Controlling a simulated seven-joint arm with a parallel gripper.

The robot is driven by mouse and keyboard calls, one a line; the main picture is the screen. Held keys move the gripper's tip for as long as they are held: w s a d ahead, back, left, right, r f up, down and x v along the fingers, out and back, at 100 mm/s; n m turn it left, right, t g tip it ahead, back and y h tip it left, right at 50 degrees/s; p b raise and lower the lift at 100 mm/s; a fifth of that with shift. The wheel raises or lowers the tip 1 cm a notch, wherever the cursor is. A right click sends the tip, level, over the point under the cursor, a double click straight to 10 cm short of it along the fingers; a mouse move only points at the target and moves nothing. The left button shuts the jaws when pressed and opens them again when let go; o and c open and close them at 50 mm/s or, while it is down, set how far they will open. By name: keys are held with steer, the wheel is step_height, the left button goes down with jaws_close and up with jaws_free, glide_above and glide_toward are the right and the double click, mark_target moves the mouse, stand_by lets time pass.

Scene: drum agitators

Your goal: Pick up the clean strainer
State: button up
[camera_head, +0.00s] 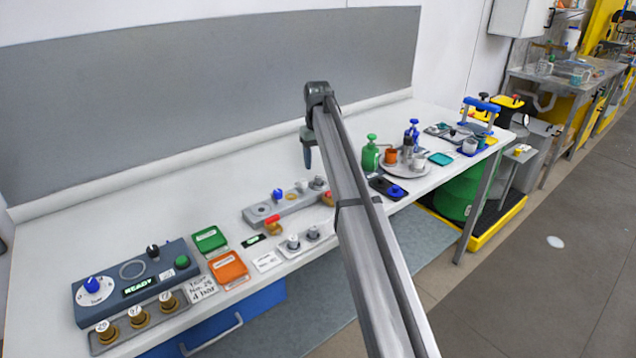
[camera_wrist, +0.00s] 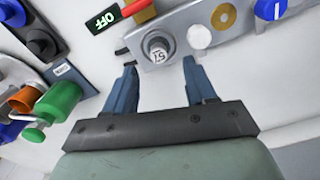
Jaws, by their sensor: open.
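I cannot tell for certain which part is the clean strainer. A grey numbered cap (camera_wrist: 158,47) stands upright in the grey bar in the wrist view, just ahead of and between my fingers; the bar (camera_head: 264,213) is also in the head view. Two silver capped parts (camera_head: 293,242) stand in a small holder at the bench's front edge, and several brass numbered parts (camera_head: 139,316) stand in a rack at front left. My gripper (camera_wrist: 161,75) is open and empty, its blue fingers apart, not touching the cap. In the head view it hangs above the bench, behind the bar.
The bar also carries a blue knob (camera_wrist: 270,9) and a gold ring (camera_wrist: 224,16). A red part and an OFF display (camera_wrist: 103,19) sit beside it. Green (camera_head: 210,239) and orange (camera_head: 228,267) trays lie left. A round tray (camera_head: 402,169) holds several vessels. The bench's back strip is clear.

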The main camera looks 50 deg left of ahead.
mark_target(318, 176)
steer(key=shift+f, duration=3.2)
jaws_close()
